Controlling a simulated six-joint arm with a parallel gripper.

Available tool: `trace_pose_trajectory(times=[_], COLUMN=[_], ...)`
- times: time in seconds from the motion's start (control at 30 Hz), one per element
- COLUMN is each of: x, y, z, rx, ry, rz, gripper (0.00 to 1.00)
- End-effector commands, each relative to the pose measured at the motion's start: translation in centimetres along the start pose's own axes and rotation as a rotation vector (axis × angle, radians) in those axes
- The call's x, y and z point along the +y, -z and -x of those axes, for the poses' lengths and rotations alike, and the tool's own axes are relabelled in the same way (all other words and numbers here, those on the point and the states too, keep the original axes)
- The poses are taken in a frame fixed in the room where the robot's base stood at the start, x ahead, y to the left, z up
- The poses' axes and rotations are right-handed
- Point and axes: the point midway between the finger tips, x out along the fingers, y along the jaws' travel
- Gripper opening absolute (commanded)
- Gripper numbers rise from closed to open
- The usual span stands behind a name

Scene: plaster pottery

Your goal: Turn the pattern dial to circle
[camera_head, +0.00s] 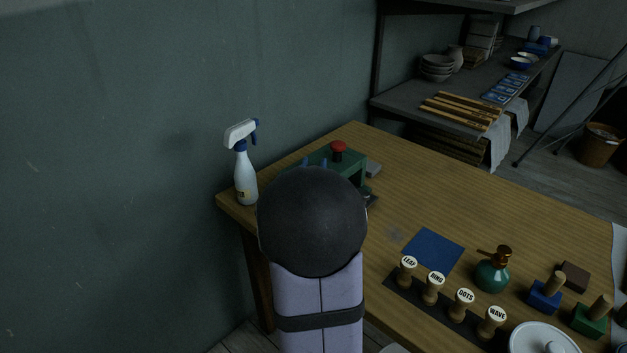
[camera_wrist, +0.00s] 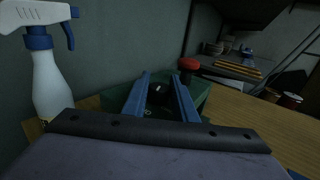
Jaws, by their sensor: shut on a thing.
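The green machine (camera_head: 352,166) stands on the far left end of the wooden table, with a red button (camera_head: 338,147) on top. The machine shows ahead in the wrist view (camera_wrist: 203,91). My gripper (camera_wrist: 161,92) reaches to its front, its two blue fingers on either side of a black dial (camera_wrist: 159,90). The fingers are closed on the dial. In the head view my arm covers most of the machine's front, and the dial is hidden. The dial's marks and the pattern it points to are too small and dark to read.
A white and blue spray bottle (camera_head: 245,176) stands left of the machine, near my arm. Stamps labelled LEAF, RING, DOTS and WAVE stand in a dark rack (camera_head: 425,305). The table's middle is clear.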

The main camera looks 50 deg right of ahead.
Motion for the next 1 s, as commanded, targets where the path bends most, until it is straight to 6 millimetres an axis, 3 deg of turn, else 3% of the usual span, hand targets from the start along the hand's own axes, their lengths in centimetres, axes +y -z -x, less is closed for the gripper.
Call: trace_pose_trajectory(times=[0.47,0.5,0.57,1.0], x=[0.03,0.03,0.02,0.01], y=[-0.29,-0.28,-0.25,-0.14], z=[0.09,0.09,0.1,0.65], rx=[-0.006,-0.006,-0.005,-0.003], ry=[-0.022,-0.022,-0.022,-0.022], rz=[0.009,0.009,0.009,0.008], gripper=[0.03,0.32,0.44,0.44])
